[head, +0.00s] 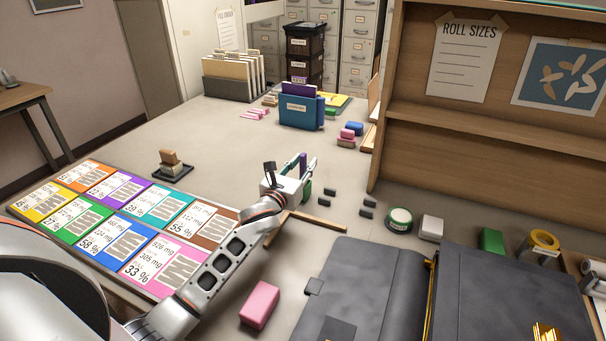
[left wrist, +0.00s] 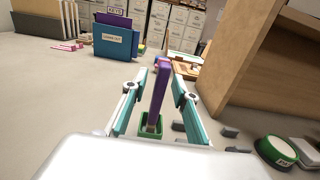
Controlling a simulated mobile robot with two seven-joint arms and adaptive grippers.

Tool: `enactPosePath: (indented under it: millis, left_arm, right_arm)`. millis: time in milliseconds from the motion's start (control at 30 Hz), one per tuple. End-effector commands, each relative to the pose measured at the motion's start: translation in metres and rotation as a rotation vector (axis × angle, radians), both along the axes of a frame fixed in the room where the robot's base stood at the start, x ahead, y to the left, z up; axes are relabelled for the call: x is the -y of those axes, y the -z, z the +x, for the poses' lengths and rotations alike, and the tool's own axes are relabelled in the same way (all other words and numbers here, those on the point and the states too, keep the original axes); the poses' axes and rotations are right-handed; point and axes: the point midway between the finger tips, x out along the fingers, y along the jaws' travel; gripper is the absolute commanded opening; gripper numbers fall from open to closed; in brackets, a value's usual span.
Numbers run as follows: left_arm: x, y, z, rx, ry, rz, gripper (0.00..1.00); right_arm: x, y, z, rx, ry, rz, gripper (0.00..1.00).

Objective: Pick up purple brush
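The purple brush (left wrist: 161,88) stands nearly upright in a small green holder (left wrist: 151,126) in the left wrist view. It also shows in the head view as a short purple bar (head: 303,160) at my left gripper (head: 298,168). In the left wrist view the two teal-lined fingers of that gripper (left wrist: 158,92) are spread, one on each side of the brush, with gaps visible between them and it. The lower part of the brush is inside the holder. My right gripper is in neither view.
A blue box (head: 298,112) with purple folders stands behind. Several small dark blocks (head: 366,203) and a green-rimmed roll (head: 399,220) lie to the right. A wooden shelf (head: 480,145) rises at the right. Colored cards (head: 165,265) cover the left front.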

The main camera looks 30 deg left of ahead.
Motion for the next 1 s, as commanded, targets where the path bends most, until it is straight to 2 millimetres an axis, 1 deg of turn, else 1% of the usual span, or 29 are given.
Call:
enactPosePath:
  millis: [33, 67, 100, 433, 567, 667, 767, 867, 1000]
  left_arm:
    - [0.000, 0.000, 0.000, 0.000, 0.000, 0.000, 0.12]
    - [0.000, 0.000, 0.000, 0.000, 0.000, 0.000, 0.05]
    - [0.000, 0.000, 0.000, 0.000, 0.000, 0.000, 0.00]
    - [0.000, 0.000, 0.000, 0.000, 0.000, 0.001, 0.00]
    - [-0.001, -0.005, 0.000, 0.001, -0.001, 0.002, 0.00]
    - [-0.001, -0.013, 0.000, 0.004, 0.000, 0.003, 0.00]
    - [-0.001, -0.026, 0.000, 0.005, 0.000, 0.005, 0.00]
    - [-0.001, -0.046, 0.000, 0.007, 0.001, 0.005, 0.00]
    - [-0.001, -0.081, 0.000, 0.009, 0.001, 0.007, 0.00]
  right_arm:
    - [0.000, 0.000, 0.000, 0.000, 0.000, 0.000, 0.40]
    - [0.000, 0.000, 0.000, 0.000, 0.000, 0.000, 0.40]
    - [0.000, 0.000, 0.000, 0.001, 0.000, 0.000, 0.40]
    - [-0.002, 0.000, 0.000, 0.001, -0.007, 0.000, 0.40]
    - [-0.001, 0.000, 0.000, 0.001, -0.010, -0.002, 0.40]
    - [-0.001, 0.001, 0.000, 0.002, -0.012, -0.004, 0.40]
    - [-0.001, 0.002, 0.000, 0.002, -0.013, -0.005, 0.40]
    - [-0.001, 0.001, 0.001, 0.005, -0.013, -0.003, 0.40]
    - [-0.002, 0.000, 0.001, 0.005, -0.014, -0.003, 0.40]
